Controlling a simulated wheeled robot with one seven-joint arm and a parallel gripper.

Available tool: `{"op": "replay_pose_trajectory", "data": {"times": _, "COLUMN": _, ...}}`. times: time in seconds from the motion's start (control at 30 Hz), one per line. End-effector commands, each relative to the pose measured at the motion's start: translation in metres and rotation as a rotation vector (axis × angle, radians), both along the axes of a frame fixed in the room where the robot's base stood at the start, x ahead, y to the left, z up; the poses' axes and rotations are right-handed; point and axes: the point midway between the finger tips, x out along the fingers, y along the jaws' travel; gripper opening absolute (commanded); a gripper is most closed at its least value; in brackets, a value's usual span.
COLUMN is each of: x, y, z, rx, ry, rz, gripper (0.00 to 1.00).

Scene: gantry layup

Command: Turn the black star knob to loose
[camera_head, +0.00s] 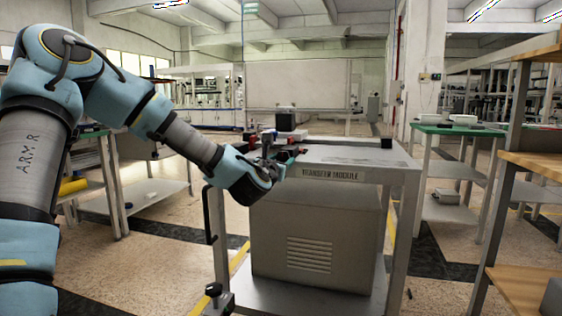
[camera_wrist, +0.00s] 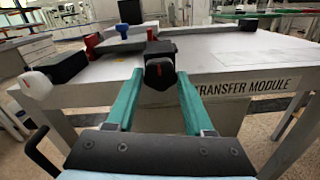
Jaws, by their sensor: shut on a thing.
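The black star knob (camera_wrist: 160,73) is at the front edge of the transfer module's grey top in the wrist view. In the head view my gripper (camera_head: 279,166) is at the front left corner of the transfer module (camera_head: 345,157); the knob itself cannot be made out there.
On the module top are a dark bar (camera_wrist: 132,45), a blue and red fitting (camera_wrist: 93,40), a red piece (camera_wrist: 122,29) and a black block (camera_wrist: 130,11). A white-ended black handle (camera_wrist: 38,84) is at the left. Wooden shelving (camera_head: 535,165) stands at the right.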

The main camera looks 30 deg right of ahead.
Motion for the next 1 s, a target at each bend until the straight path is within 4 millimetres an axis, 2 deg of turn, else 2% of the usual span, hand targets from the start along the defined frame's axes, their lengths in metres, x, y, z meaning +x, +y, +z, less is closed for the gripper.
{"op": "replay_pose_trajectory", "data": {"times": 0.03, "x": 0.0, "y": 0.001, "z": -0.001, "rx": 0.0, "ry": 0.003, "rz": 0.002, "gripper": 0.55}}
{"op": "replay_pose_trajectory", "data": {"times": 0.3, "x": 0.0, "y": 0.0, "z": -0.001, "rx": 0.001, "ry": 0.002, "rz": 0.0, "gripper": 0.83}}
{"op": "replay_pose_trajectory", "data": {"times": 0.53, "x": 0.0, "y": 0.001, "z": 0.0, "rx": 0.001, "ry": 0.001, "rz": 0.0, "gripper": 0.83}}
{"op": "replay_pose_trajectory", "data": {"times": 0.67, "x": -0.007, "y": 0.007, "z": 0.0, "rx": 0.002, "ry": 0.002, "rz": 0.001, "gripper": 0.83}}
{"op": "replay_pose_trajectory", "data": {"times": 1.0, "x": -0.054, "y": 0.051, "z": 0.001, "rx": 0.003, "ry": 0.001, "rz": 0.001, "gripper": 0.83}}
